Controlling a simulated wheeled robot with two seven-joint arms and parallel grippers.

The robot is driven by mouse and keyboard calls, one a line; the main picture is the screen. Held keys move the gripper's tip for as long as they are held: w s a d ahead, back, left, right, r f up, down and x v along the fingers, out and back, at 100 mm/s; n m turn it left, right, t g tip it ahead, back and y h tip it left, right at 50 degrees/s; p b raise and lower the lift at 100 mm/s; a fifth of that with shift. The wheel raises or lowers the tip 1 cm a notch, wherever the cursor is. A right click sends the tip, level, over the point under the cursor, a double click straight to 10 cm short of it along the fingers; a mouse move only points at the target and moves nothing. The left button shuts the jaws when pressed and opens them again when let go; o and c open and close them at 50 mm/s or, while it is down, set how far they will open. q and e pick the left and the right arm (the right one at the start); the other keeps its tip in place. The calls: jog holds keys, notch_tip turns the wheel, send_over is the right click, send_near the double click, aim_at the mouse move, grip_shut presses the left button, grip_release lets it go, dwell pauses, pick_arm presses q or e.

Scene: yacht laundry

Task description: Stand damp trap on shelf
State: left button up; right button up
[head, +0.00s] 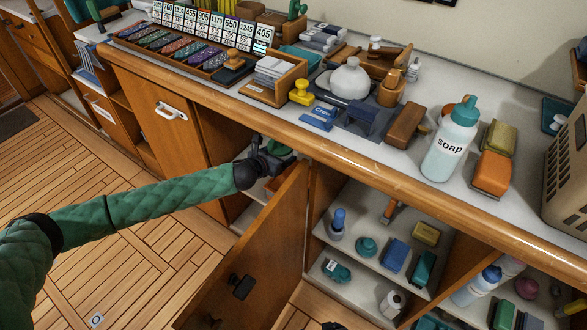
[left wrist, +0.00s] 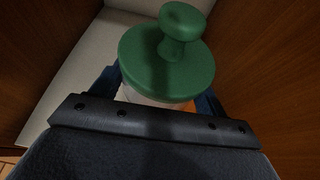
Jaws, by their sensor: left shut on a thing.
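The damp trap shows a green round lid with a knob (left wrist: 165,55) in the left wrist view, with a pale body mostly hidden below it. My left gripper (head: 268,160) is shut on it; its dark fingers show on both sides of the body. In the head view only a bit of the green lid (head: 281,150) shows beyond the gripper. Both are at the opening of the cabinet under the counter, left of the open door. A pale shelf surface (left wrist: 75,60) lies to the left in the wrist view; I cannot tell whether the trap touches it.
The open wooden door (head: 250,255) stands close right of my left arm. The counter edge (head: 330,165) runs just above the gripper. Open shelves (head: 345,240) at right hold several bottles and boxes. The floor at left is clear.

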pick_arm(q)
jog(key=w+f+m+g+h+b, duration=0.1)
jog(key=w+f+m+h+b, duration=0.15)
jog(key=w+b, duration=0.4)
jog(key=shift+n+y, duration=0.45)
jog(key=a+f, duration=0.2)
jog(key=a, duration=0.1)
jog(key=a+f+p, duration=0.1)
jog(key=a+f, duration=0.2)
jog(key=a, duration=0.1)
jog(key=w+a+f, duration=0.1)
jog(key=a+f, duration=0.1)
jog(key=a, duration=0.2)
jog(key=shift+f, duration=0.15)
jog(key=shift+a+f, duration=0.2)
jog(key=shift+f, duration=1.8)
pick_arm(e)
jog(key=shift+t+y, duration=0.4)
jog(key=shift+t, duration=0.4)
jog(key=shift+w+a+f, duration=0.2)
jog(key=shift+a+f, duration=0.55)
jog(key=shift+f, duration=0.05)
jog(key=shift+w+a+f, duration=0.2)
jog(key=shift+a+f, duration=0.55)
pick_arm(q)
jog(key=shift+f, duration=0.2)
jog(key=o, duration=1.2)
jog(key=shift+s, duration=0.1)
jog(key=shift+c, duration=0.2)
jog(key=shift+r, duration=0.1)
